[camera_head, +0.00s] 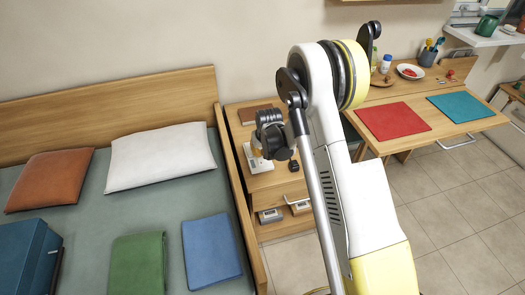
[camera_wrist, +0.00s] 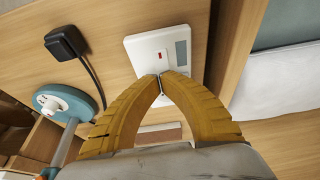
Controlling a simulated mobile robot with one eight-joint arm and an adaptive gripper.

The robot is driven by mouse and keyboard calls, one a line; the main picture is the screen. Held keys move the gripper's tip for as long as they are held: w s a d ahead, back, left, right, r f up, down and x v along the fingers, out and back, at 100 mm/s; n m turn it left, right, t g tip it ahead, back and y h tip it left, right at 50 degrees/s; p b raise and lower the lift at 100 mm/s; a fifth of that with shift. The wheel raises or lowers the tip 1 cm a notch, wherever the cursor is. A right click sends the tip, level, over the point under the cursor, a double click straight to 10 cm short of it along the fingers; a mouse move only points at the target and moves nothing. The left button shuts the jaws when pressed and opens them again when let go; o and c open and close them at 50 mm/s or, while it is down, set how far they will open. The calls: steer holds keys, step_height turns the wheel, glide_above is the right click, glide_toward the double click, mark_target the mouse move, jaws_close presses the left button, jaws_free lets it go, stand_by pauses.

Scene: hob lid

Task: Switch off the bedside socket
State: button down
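The bedside socket is a white plate (camera_wrist: 143,48) with a small red mark on its switch and a grey panel. In the wrist view it lies on a wooden surface just beyond my fingertips. In the head view the white plate (camera_head: 252,158) shows on the bedside table (camera_head: 264,184), partly hidden by my gripper (camera_head: 272,140). My gripper's yellow fingers (camera_wrist: 163,76) meet at the tips with nothing between them. The tips overlap the plate's lower part in the wrist view; I cannot tell whether they touch it. The switch position is unclear.
A black plug (camera_wrist: 67,42) with a cable lies left of the plate, near a teal disc with a white top (camera_wrist: 66,104). The bed (camera_head: 100,190) stands left of the bedside table. A desk (camera_head: 440,125) with red and teal mats stands right.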

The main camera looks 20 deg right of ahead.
mark_target(261, 158)
steer(key=shift+b+x, duration=0.3)
steer(key=shift+x, duration=0.7)
steer(key=shift+s, duration=0.15)
steer(key=shift+f, duration=0.35)
steer(key=shift+w+f+g, duration=0.25)
steer(key=shift+f+g, duration=0.05)
steer(key=shift+s, duration=0.15)
steer(key=shift+s+r, duration=0.3)
steer(key=shift+s, duration=0.4)
steer(key=shift+r, duration=0.1)
